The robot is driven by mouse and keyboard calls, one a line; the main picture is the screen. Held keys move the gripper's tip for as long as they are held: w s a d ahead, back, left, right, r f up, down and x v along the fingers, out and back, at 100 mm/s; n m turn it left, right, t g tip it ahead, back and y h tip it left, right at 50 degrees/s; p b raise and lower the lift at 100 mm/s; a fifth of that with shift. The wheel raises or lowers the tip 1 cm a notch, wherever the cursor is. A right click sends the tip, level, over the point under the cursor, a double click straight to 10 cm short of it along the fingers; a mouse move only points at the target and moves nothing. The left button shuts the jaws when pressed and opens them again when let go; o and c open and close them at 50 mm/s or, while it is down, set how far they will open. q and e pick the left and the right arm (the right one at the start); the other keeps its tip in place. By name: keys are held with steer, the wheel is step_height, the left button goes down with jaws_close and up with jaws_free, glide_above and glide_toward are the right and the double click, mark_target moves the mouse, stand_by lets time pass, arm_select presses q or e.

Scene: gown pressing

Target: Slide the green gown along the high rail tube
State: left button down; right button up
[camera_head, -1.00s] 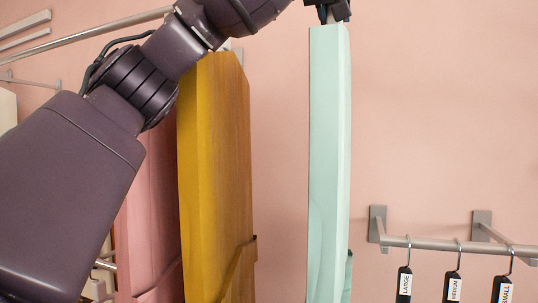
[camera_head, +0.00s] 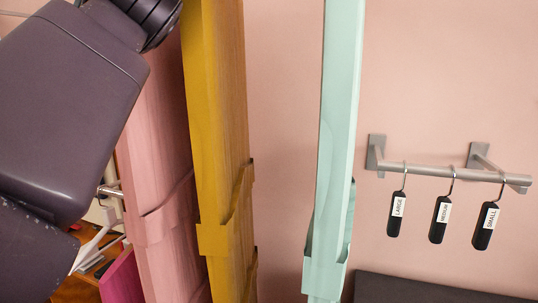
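The green gown (camera_head: 338,120) is a pale mint garment hanging as a narrow vertical strip right of centre. Its top runs out of the upper edge, and a belt band (camera_head: 325,274) shows low on it. The high rail tube is above the view and hidden. My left arm comes in from the upper left, but its gripper is out of the picture. My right gripper is not in view either. Whether anything holds the gown cannot be seen now.
A mustard gown (camera_head: 215,120) and a pink gown (camera_head: 155,165) hang left of the green one, with bare wall between. A short low rail (camera_head: 430,171) at right carries hooks with size tags (camera_head: 440,219). A dark surface (camera_head: 420,290) lies at lower right.

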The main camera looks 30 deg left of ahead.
arm_select(q)
steer(key=c, duration=0.7)
jaws_free()
steer(key=shift+b+v, duration=0.5)
steer(key=shift+v, duration=1.05)
steer(key=shift+w, duration=0.1)
